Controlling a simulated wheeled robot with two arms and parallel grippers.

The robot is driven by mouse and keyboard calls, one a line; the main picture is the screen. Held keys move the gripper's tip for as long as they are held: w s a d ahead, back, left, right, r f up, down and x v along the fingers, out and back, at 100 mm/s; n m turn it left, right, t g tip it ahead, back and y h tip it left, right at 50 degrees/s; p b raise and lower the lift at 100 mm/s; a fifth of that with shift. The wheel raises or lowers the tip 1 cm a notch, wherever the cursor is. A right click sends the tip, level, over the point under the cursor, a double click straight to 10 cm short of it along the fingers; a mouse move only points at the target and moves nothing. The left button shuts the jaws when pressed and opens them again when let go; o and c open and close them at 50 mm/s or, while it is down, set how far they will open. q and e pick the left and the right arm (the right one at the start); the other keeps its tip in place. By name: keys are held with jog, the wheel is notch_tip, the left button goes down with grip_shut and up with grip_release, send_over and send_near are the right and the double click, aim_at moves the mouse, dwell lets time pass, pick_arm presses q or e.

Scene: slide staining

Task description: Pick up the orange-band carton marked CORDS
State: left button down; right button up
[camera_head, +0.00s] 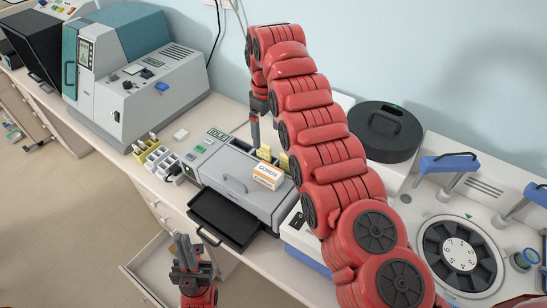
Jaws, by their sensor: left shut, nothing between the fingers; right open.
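The CORDS carton (268,176) is a small white box with an orange band and printed lettering. It lies on top of the grey machine with the IDLE display (245,172). My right gripper (255,140) points down above and behind the carton, apart from it in the picture. It is open, and part of it is hidden by my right arm. My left gripper (184,250) is low in front of the bench, shut and empty, well away from the carton.
A black tray (224,220) sticks out from the machine's front. An open drawer (150,268) is below. Slide racks (152,155) stand left of the machine. A black round lidded pot (384,132) and a white carousel device (459,256) are at the right.

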jog(key=b, duration=1.2)
send_near(268, 170)
notch_tip(268, 170, down, 5)
jog(key=shift+s+a+f, duration=0.15)
jog(key=shift+f, duration=0.75)
jog(key=f+p, duration=0.2)
jog(key=shift+d+f, duration=0.2)
jog(key=shift+f, duration=0.6)
jog(key=c, duration=1.4)
jog(key=shift+r, duration=0.2)
